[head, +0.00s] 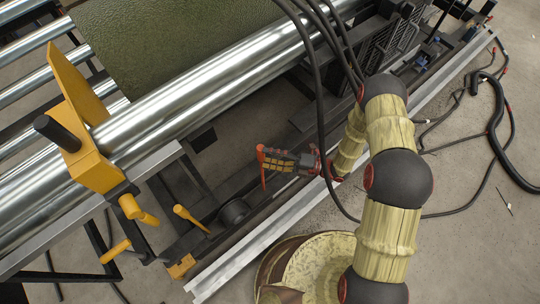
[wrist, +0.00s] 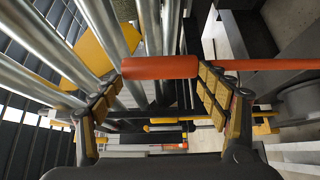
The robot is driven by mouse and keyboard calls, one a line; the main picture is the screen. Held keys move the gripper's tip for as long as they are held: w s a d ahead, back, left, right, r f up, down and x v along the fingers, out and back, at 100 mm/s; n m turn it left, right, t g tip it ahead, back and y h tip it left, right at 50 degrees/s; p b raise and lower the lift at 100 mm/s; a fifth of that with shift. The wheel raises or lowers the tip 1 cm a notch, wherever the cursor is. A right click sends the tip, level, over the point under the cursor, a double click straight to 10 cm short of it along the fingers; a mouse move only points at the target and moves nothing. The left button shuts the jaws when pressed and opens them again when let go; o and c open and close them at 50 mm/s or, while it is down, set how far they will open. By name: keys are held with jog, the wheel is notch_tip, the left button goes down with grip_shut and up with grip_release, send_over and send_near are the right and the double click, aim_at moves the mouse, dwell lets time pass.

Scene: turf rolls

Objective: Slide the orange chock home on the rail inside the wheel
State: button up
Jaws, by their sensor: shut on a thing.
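My gripper (head: 284,161) is low over the dark frame beside the long rail, shut on an orange-red bar (head: 262,166). In the wrist view the bar's thick part (wrist: 160,67) lies crosswise between the two fingers (wrist: 160,85), and a thin rod (wrist: 275,64) of the same colour runs off to the right past the right finger. Whether this bar belongs to the chock I cannot tell. A yellow-orange block (head: 181,266) sits at the near end of the rail (head: 240,246). A dark round wheel (head: 234,212) is between that block and my gripper.
A yellow lever (head: 190,217) stands near the wheel. Shiny rollers (head: 200,100) and a yellow bracket (head: 88,140) with handles fill the left. Dark cables hang near my arm.

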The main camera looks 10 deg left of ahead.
jog(key=shift+s+a+r, duration=0.1)
jog(key=shift+s+a, duration=1.45)
jog(key=shift+s, duration=0.25)
jog(key=o, duration=2.2)
jog(key=shift+s, duration=0.1)
jog(key=d, duration=1.2)
jog(key=shift+s, duration=0.2)
